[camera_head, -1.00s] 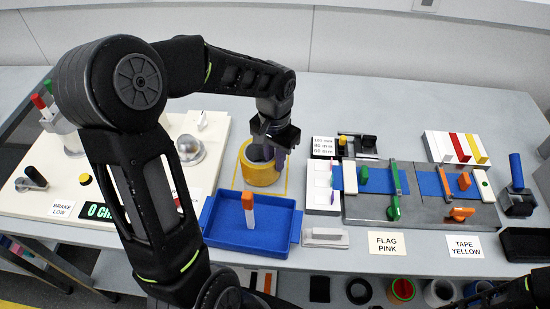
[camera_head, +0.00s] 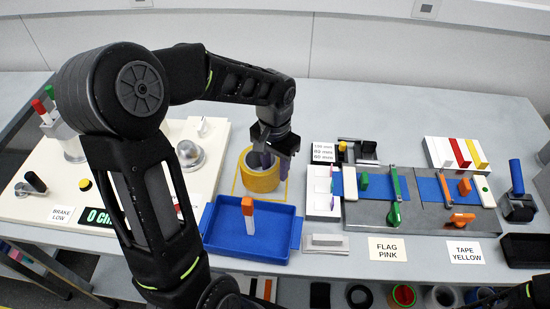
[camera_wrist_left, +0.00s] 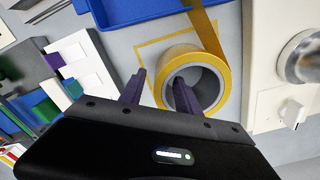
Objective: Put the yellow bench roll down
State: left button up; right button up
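The yellow bench roll (camera_head: 247,177) rests on the grey bench inside a thin yellow outline, with its hole facing up. In the left wrist view the roll (camera_wrist_left: 163,82) shows a grey inner core, and a yellow strip (camera_wrist_left: 207,30) runs from it toward the blue tray. My left gripper (camera_head: 275,166) is low over the roll with its fingers spread. In the wrist view, the left gripper (camera_wrist_left: 160,90) has one finger in the hole and the other outside the wall, with a visible gap. My right gripper is out of view.
A blue tray (camera_head: 226,250) with an orange-and-white piece (camera_head: 248,214) stands just in front of the roll. A white board with a metal dome (camera_head: 190,155) is to the left. A white block (camera_head: 322,190) and a grey fixture (camera_head: 420,215) stand to the right. The bench behind is clear.

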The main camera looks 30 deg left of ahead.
pick_arm(q)
notch_tip(320, 180, up, 12)
jog(key=b, duration=0.1)
dwell(0.4)
jog(key=shift+s, duration=0.1)
dwell(0.7)
